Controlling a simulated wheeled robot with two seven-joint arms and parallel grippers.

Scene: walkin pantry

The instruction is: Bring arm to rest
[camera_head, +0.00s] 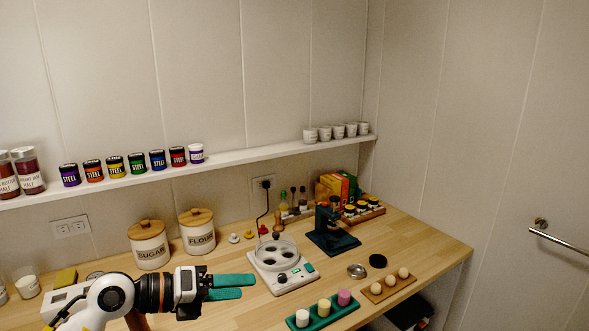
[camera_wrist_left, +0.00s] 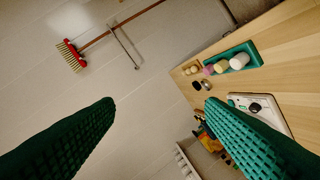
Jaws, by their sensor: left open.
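My left arm comes in from the lower left in the head view. My left gripper (camera_head: 232,287) has green fingers, is open and holds nothing. It is above the wooden counter (camera_head: 430,243), left of the white device with a clear round top (camera_head: 283,267). In the left wrist view the two green fingers of the gripper (camera_wrist_left: 158,130) stand wide apart with only wall and counter seen between them. My right arm and gripper are not in view.
A green tray (camera_head: 323,313) with several coloured pieces and a wooden egg holder (camera_head: 388,289) lie right of the gripper. Sugar (camera_head: 150,246) and flour (camera_head: 198,234) canisters stand behind it. A shelf (camera_head: 250,153) with jars and cups runs along the wall. The counter's right end is clear.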

